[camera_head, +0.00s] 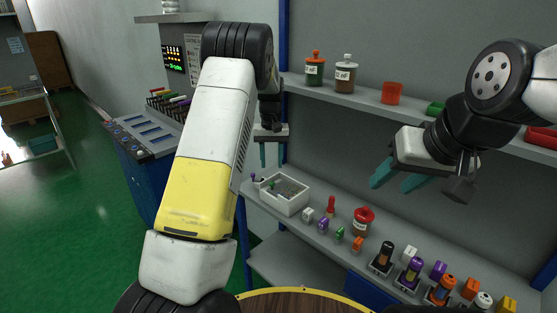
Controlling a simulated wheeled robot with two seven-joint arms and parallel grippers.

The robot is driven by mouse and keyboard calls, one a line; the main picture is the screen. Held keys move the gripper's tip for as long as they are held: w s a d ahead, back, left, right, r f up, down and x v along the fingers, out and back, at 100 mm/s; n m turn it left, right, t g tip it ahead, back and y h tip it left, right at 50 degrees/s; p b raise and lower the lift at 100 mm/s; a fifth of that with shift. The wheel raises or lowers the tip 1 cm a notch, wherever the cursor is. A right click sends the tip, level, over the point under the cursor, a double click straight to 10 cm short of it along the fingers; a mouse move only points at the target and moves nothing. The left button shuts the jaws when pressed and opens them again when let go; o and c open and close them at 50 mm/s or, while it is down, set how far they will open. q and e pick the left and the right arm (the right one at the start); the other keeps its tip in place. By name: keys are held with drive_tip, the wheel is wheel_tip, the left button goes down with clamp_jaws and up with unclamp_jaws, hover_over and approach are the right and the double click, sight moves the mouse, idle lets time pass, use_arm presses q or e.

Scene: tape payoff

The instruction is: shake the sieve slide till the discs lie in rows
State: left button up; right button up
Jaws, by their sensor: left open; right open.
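A white open-topped box with a grey inside (285,209) stands at the left end of the grey bench. It may be the sieve slide; it is too small to make out discs or rows in it. A small green piece (270,184) shows at its left side. My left gripper (272,154) is open, fingers pointing down, above and behind the box in the picture, apart from it. My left arm covers the area just left of the box. My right gripper (398,178) is open and empty, raised over the bench's middle.
A red-lidded jar (362,221), a red bottle (331,206) and several small coloured blocks stand right of the box. Capped cylinders in holders, including a purple one (412,272), line the front right. A shelf (345,99) with jars and a red cup (391,93) runs above.

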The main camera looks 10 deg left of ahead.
use_arm(q)
drive_tip(key=shift+c, duration=1.3)
drive_tip(key=shift+s+d+f+m, duration=0.2)
drive_tip(key=shift+s+d+m, duration=0.1)
drive_tip(key=shift+m, duration=0.2)
drive_tip(key=c, duration=0.4)
drive_tip(key=s+d+m+y, duration=0.1)
drive_tip(key=m, duration=0.2)
drive_tip(key=s+d+f+m+y, duration=0.1)
drive_tip(key=m, duration=0.2)
drive_tip(key=s+m+y, duration=0.1)
drive_tip(key=s+m, duration=0.1)
drive_tip(key=m, duration=0.1)
drive_tip(key=shift+d+f+m+y, duration=0.25)
drive_tip(key=shift+d+m+y, duration=0.15)
clamp_jaws()
drive_tip(key=m+t+y, duration=0.3)
drive_tip(key=m+t, duration=0.1)
drive_tip(key=m, duration=1)
approach(273, 188)
drive_tip(key=x, duration=0.5)
drive_tip(key=shift+w+d, duration=0.1)
drive_tip(key=shift+d, duration=0.05)
